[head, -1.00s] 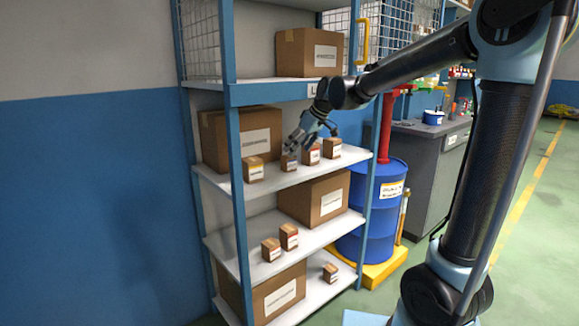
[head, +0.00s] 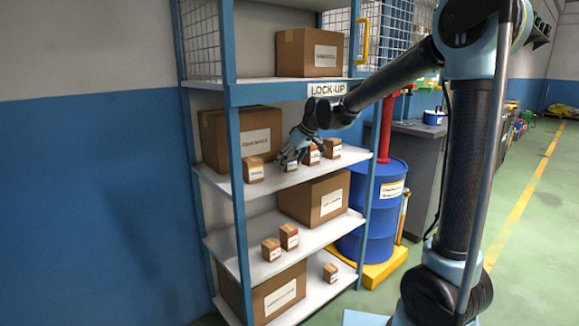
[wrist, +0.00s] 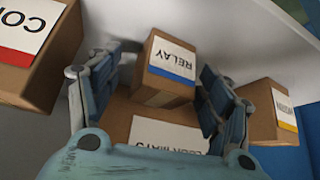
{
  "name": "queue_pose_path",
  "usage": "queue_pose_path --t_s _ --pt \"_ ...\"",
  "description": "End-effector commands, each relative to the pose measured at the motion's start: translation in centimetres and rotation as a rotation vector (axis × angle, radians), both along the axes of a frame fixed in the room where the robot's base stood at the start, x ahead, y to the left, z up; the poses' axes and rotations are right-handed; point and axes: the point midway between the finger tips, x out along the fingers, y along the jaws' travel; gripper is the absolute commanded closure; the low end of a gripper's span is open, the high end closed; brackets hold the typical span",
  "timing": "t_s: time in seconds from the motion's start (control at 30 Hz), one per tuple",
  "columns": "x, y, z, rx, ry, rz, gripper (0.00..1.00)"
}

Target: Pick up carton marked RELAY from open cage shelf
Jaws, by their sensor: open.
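The RELAY carton (wrist: 168,72) is a small brown box with a white label and a blue stripe. In the wrist view it sits between the two fingers of my open gripper (wrist: 158,82), with a gap at each side. In the head view my gripper (head: 290,156) is at the middle shelf (head: 306,170) and partly covers the RELAY carton (head: 291,166) in the row of small cartons. A red-striped carton (wrist: 40,45) lies left of the fingers and a yellow-striped carton (wrist: 274,112) right of them in the wrist view.
A large box (head: 240,137) stands at the shelf's left. Blue posts (head: 234,150) and the shelf above, with a LOCK-UP sign (head: 327,89), frame the opening. A lower shelf holds a large box (head: 315,199). A blue drum (head: 383,215) stands right of the rack.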

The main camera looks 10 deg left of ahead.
Motion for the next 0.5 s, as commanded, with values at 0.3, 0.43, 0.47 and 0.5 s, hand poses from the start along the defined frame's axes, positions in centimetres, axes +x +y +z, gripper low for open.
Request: queue_pose_path --t_s 0.3,0.43,0.47,0.5 --pt "0.01 -0.04 0.03 0.0 0.0 0.0 0.73" --pt "0.01 -0.04 0.03 0.0 0.0 0.0 0.84" --pt "0.01 -0.04 0.03 0.0 0.0 0.0 0.84" --pt "0.01 -0.04 0.04 0.0 0.0 0.0 0.84"
